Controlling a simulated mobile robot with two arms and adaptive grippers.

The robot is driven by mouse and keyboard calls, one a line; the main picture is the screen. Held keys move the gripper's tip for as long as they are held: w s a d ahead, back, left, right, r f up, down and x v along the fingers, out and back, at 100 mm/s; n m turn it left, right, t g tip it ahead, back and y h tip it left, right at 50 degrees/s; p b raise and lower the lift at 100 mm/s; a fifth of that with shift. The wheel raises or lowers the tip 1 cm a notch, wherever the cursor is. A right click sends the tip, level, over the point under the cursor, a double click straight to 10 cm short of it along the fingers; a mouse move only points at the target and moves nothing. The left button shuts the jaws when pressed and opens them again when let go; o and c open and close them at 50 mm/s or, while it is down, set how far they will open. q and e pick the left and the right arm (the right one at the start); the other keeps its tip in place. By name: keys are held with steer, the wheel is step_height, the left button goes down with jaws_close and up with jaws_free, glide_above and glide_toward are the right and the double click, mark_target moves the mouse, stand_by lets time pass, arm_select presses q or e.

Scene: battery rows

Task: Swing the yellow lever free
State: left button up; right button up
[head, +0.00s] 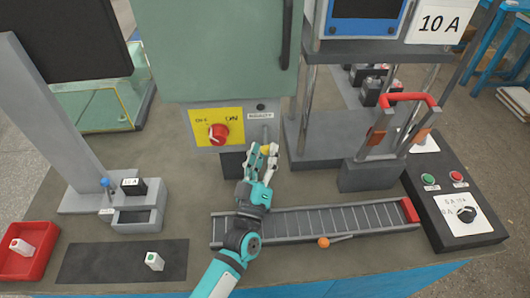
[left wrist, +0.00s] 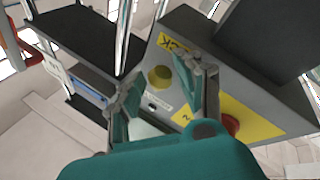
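The yellow lever's round knob (head: 265,149) shows at the front of the grey control box (head: 201,113), below the green cabinet. The grey lever shaft (head: 266,133) rises above the knob. In the left wrist view the yellow knob (left wrist: 160,77) lies between the two finger directions. My left gripper (head: 263,155) is at the knob, with its fingers apart; it also shows in the left wrist view (left wrist: 165,75). Contact with the knob cannot be told. My right gripper is not in view.
A red rotary knob (head: 218,134) on a yellow plate sits left of the lever. A roller conveyor (head: 330,221) with an orange ball knob (head: 323,242) lies below. A red-handled device (head: 408,98) stands right. A red tray (head: 28,250) and dark mat (head: 110,262) lie left.

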arm_select(q)
steer(key=v, duration=1.2)
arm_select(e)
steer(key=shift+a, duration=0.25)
